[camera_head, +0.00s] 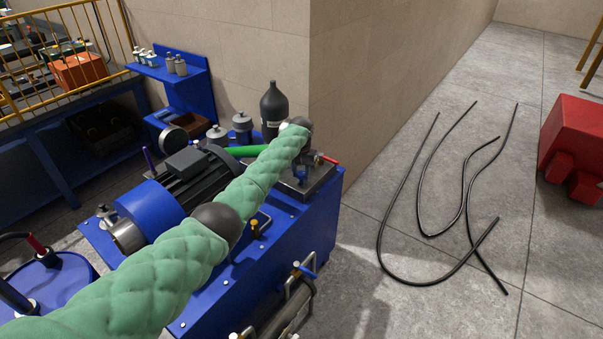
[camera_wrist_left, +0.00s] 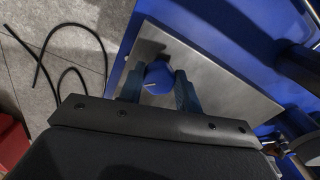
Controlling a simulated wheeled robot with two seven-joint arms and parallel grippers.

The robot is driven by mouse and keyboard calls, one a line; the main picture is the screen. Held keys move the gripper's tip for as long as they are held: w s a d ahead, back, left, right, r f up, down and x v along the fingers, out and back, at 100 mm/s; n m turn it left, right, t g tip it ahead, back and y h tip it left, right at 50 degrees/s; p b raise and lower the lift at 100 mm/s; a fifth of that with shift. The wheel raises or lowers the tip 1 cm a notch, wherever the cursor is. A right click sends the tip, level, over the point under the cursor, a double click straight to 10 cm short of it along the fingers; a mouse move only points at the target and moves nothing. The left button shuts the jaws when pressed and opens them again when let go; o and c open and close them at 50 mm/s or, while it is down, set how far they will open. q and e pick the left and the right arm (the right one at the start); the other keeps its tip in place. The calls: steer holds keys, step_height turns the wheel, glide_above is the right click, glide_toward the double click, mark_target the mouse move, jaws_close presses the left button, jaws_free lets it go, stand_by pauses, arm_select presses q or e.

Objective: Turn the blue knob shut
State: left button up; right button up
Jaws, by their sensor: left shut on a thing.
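The blue knob (camera_wrist_left: 158,76) sits on a grey metal plate (camera_wrist_left: 234,100) on the blue machine, with a pale line on its top. My left gripper (camera_wrist_left: 159,84) has one finger on each side of the knob and is shut on it. In the head view my left arm reaches across the machine, and the left gripper (camera_head: 302,173) is low over the plate at the machine's right end. The knob cannot be told apart from the fingers there. My right gripper is in neither view.
The blue machine carries a motor (camera_head: 196,167), a black bottle (camera_head: 273,108) and a red-handled lever (camera_head: 328,159) close to my gripper. A tiled wall stands behind. Black hoses (camera_head: 384,225) and a red block (camera_head: 572,145) are on the floor to the right.

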arm_select(q)
steer(key=m, duration=0.3)
steer(key=shift+w+a+m, duration=0.1)
steer(key=shift+m, duration=0.6)
steer(key=m, duration=0.2)
steer(key=shift+r+m+b, duration=0.1)
steer(key=shift+m+b, duration=0.2)
steer(key=shift+m, duration=0.3)
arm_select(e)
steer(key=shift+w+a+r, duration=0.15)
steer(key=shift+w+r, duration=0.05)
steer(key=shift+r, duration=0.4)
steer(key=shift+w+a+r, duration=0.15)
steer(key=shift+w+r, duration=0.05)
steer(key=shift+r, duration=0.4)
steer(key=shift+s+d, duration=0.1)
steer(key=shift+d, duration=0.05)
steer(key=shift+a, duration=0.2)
arm_select(q)
steer(key=o, duration=0.8)
steer(key=shift+a, duration=0.1)
steer(key=shift+o, duration=0.8)
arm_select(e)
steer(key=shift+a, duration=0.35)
